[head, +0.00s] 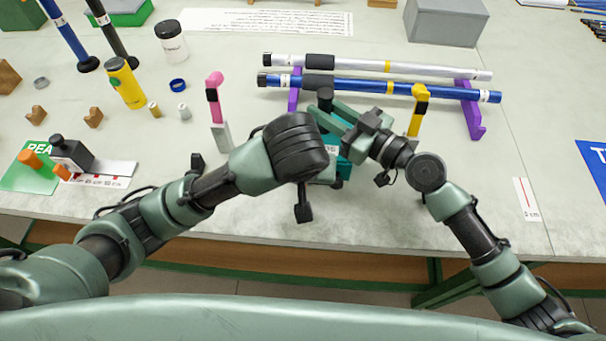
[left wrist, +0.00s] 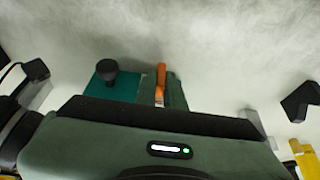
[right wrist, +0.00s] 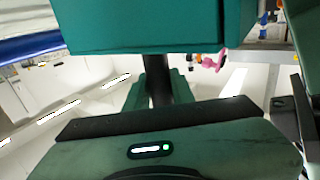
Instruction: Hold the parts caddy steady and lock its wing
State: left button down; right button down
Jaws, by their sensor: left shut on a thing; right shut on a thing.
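The teal parts caddy (head: 345,168) stands on the table in the head view, largely hidden behind my arms. In the left wrist view, a teal part of it (left wrist: 125,88) carries a black knob (left wrist: 107,68). An upright orange lever (left wrist: 160,82) is beside it. My left gripper (left wrist: 162,98) is shut on the orange lever. In the right wrist view, a big teal panel (right wrist: 150,25) fills the top, with a dark post (right wrist: 156,80) at it. My right gripper (right wrist: 155,92) is shut on this post. The lock's state cannot be told.
A silver rod (head: 430,69) and a blue rod (head: 380,88) lie on purple supports (head: 471,112) behind the caddy. A pink stand (head: 214,95) and a yellow stand (head: 418,105) flank it. A yellow bottle (head: 125,85) and small parts are left.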

pick_arm(q)
jog(key=shift+f, duration=0.1)
dwell(0.4)
jog(key=c, duration=1.8)
grip_release()
notch_tip(320, 180, up, 2)
jog(key=shift+s+d, duration=0.1)
jog(key=v, duration=1)
jog(key=shift+s, duration=0.35)
jog(key=shift+f, duration=0.1)
